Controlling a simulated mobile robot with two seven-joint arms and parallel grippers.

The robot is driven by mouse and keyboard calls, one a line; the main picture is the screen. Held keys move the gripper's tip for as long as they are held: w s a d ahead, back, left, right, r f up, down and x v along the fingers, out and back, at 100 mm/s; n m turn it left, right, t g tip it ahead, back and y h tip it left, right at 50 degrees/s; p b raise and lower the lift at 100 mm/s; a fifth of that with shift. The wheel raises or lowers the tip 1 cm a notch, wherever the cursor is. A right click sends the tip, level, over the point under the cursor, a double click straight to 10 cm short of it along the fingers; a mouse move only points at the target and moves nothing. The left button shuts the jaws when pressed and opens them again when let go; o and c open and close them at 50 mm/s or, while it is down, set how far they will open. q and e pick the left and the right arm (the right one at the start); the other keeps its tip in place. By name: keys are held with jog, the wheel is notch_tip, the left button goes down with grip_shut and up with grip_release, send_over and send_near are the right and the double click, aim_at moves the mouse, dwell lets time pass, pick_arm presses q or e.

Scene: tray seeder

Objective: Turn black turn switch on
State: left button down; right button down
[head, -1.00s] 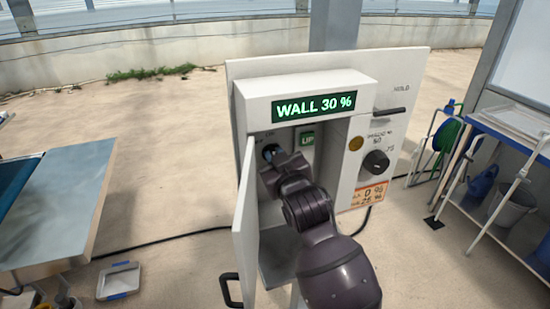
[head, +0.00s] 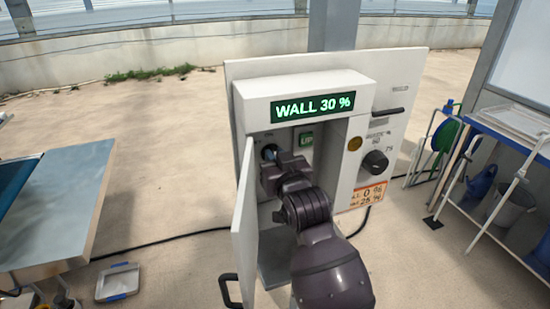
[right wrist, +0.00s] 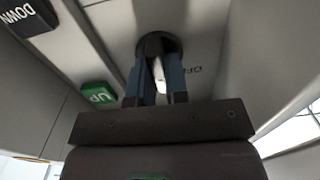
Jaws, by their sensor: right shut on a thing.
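The white control box holds the black turn switch (head: 268,152) on the back wall of its open recess. In the right wrist view the switch (right wrist: 158,44) is a dark round knob beside a partly legible label. My right gripper (right wrist: 157,82) reaches into the recess with both fingertips closed on the switch, covering much of it. In the head view the gripper (head: 272,163) shows mostly from behind. My left gripper is not in view.
The box door (head: 244,225) stands open left of my arm. A green UP button (right wrist: 98,95) and a dark DOWN button (right wrist: 28,17) are close by in the recess. A display (head: 313,106) reads WALL 30 %. Another black knob (head: 375,162) is on the right panel.

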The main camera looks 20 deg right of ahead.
jog(key=c, duration=1.1)
grip_release()
jog(key=s+b, duration=0.1)
jog(key=s, duration=1)
jog(key=shift+d+b, duration=0.15)
jog(key=shift+b, duration=0.15)
jog(key=shift+w, duration=0.1)
